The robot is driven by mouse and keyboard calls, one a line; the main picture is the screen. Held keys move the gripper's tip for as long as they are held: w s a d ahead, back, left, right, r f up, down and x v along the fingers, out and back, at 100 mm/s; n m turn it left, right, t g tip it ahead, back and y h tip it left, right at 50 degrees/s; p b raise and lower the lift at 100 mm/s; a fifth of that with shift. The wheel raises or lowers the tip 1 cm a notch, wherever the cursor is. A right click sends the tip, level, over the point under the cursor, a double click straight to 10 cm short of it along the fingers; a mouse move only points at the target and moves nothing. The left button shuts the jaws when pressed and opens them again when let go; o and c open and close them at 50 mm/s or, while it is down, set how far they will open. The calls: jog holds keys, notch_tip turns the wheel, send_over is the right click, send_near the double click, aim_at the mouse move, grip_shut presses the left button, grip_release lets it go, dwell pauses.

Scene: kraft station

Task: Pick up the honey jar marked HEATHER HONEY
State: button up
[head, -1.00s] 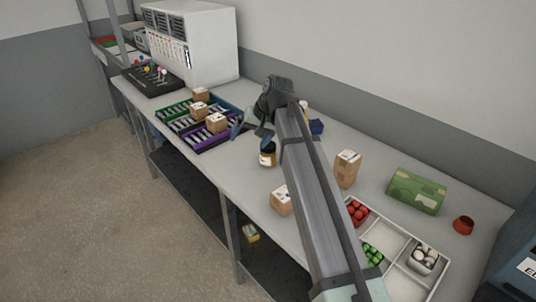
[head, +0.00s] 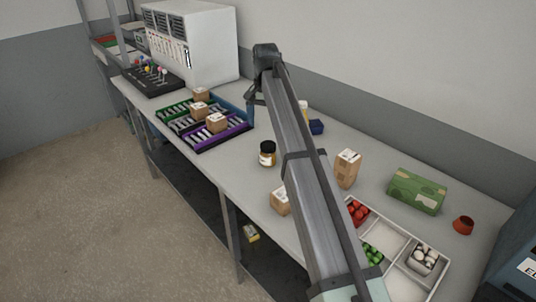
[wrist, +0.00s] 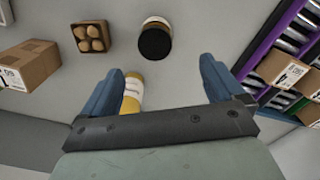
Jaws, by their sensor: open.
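A jar with a black lid, amber contents and a pale label (head: 267,154) stands upright on the bench, right of the coloured racks. Its label is too small to read. In the wrist view the black-lidded jar (wrist: 155,40) is seen from above, ahead of my fingertips and apart from them. A yellow and white container (wrist: 131,97) shows between my fingers, partly hidden by the left one; its label is unreadable. My gripper (wrist: 166,66) is open, with nothing held between its blue fingers. In the head view the gripper is mostly hidden by my arm.
Racks (head: 188,147) with small cardboard boxes lie left of the jar.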

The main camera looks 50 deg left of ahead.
aim_at(268, 144)
notch_tip(268, 144, down, 7)
jog(key=shift+f, duration=0.2)
jog(key=shift+w+d+f, duration=0.1)
jog(key=shift+d+f, duration=0.1)
jog(key=shift+f, duration=1.15)
jog(key=shift+d+f, duration=0.2)
jog(key=shift+f, duration=1.1)
jog(key=c, duration=1.4)
